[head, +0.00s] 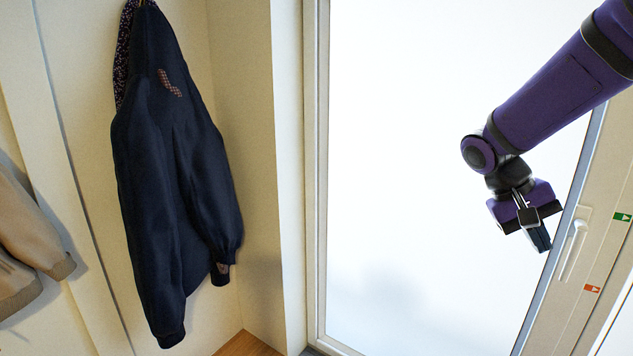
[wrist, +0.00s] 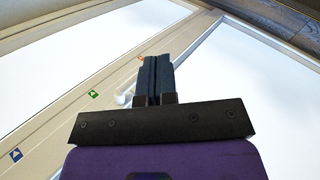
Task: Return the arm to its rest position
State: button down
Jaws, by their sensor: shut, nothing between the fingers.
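My gripper (head: 541,240) is at the end of my purple arm, which reaches in from the upper right of the head view. It hangs in front of the bright glass door, left of the door handle, with its dark fingers pointing down. In the wrist view the two fingers of my gripper (wrist: 153,72) lie side by side with only a thin line between them. They are shut and hold nothing.
A white door handle (head: 574,250) is close to my gripper on the door frame (head: 598,215). A dark blue jacket (head: 175,170) hangs on the left wall. A beige garment (head: 25,240) hangs at the far left. A wooden surface (head: 247,345) shows at the bottom.

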jog(key=s+a+r+n+t+y, duration=0.1)
jog(key=s+a+r+t+y, duration=0.2)
jog(key=s, duration=0.5)
jog(key=s+a+r+n+t+y, duration=0.2)
jog(key=s+a+r+t+y, duration=0.1)
jog(key=s+t, duration=0.3)
jog(key=shift+s+a+r, duration=0.55)
jog(key=shift+s+r, duration=0.3)
jog(key=shift+s, duration=0.05)
jog(key=shift+d, duration=0.1)
